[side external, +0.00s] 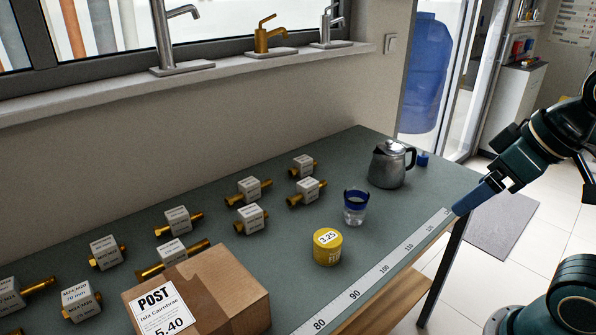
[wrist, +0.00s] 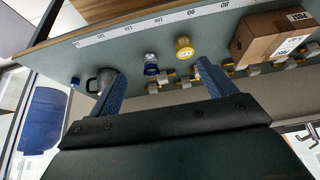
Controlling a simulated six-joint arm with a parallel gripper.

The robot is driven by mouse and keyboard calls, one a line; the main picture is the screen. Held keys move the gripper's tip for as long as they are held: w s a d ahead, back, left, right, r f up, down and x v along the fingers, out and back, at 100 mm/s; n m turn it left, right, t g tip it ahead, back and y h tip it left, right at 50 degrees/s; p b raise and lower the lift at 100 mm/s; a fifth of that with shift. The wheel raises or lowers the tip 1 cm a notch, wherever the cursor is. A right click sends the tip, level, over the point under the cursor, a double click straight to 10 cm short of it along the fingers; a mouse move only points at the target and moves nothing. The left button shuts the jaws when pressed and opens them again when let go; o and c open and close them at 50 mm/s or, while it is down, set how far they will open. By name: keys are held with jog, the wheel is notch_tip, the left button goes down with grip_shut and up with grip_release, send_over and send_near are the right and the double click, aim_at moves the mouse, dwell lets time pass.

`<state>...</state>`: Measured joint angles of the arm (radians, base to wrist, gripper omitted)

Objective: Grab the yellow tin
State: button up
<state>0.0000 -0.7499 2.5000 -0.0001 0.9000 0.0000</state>
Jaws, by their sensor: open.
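The yellow tin (side external: 327,247) stands on the grey-green table, with a white "3.25" label on its lid. It also shows in the wrist view (wrist: 184,47), between my two fingers in the picture but well beyond them. My gripper (side external: 462,208) is at the right end of the table in the side view, apart from the tin and to its right. In the wrist view its two blue fingers (wrist: 160,75) are spread wide with nothing between them. The side view shows the fingers almost edge-on.
A glass with a blue band (side external: 355,206) stands just behind the tin, and a metal pot (side external: 388,165) is farther back. A cardboard box (side external: 235,287) is at the front left. Several brass fittings with white tags (side external: 249,190) lie left of the tin. A measuring strip (side external: 385,268) runs along the table edge.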

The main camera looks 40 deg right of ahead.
jog(key=shift+w, duration=0.1)
jog(key=m+g+y, duration=0.3)
jog(key=m+y, duration=0.1)
jog(key=m, duration=2)
send_over(332, 237)
jog(key=s+d, duration=0.2)
jog(key=d, duration=0.2)
notch_tip(332, 237, down, 12)
jog(key=shift+s+a, duration=0.1)
jog(key=shift+a, duration=0.05)
jog(key=shift+f, duration=0.1)
jog(key=shift+x, duration=4.25)
jog(key=shift+s, duration=0.1)
jog(key=shift+x, duration=2.6)
